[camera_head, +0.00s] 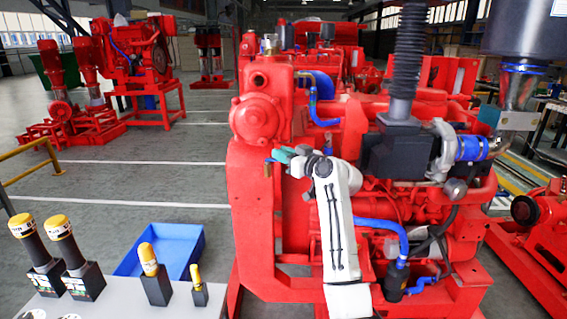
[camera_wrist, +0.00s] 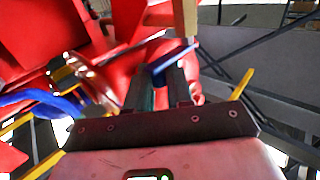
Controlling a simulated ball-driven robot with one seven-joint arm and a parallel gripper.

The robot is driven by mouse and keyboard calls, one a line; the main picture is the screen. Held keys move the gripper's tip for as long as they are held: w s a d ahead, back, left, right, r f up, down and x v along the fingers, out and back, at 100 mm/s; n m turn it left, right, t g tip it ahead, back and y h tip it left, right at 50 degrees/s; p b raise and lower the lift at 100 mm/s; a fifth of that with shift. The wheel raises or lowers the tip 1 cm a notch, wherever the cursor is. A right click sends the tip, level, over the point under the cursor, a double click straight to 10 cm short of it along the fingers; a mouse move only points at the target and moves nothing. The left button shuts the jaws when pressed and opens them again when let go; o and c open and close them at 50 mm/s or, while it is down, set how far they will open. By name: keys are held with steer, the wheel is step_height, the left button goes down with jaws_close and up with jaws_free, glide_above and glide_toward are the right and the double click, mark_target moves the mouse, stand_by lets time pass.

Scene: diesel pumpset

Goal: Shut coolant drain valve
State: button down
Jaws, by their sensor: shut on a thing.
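The drain valve is a small brass body (camera_wrist: 186,18) with a blue lever (camera_wrist: 174,58) in the wrist view. In the head view the brass valve (camera_head: 267,168) shows small at the left side of the red engine. My gripper (camera_wrist: 162,78) has its dark fingers closed on the blue lever, which crosses between the fingertips at a slant. In the head view my gripper (camera_head: 277,157) is a small teal and dark shape beside the valve. The exact grip on the lever is hidden there.
The red diesel pumpset (camera_head: 290,200) stands right behind my arm. A blue tray (camera_head: 165,248) lies on the floor at left. A grey table (camera_head: 120,305) with yellow-capped items (camera_head: 150,268) is at front left. Blue hoses (camera_head: 380,228) run along the engine.

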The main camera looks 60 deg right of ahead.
steer(key=c, duration=1.2)
jaws_free()
steer(key=shift+o, duration=0.2)
steer(key=b+v, duration=0.1)
steer(key=v, duration=0.9)
steer(key=shift+s, duration=0.35)
steer(key=shift+a, duration=0.1)
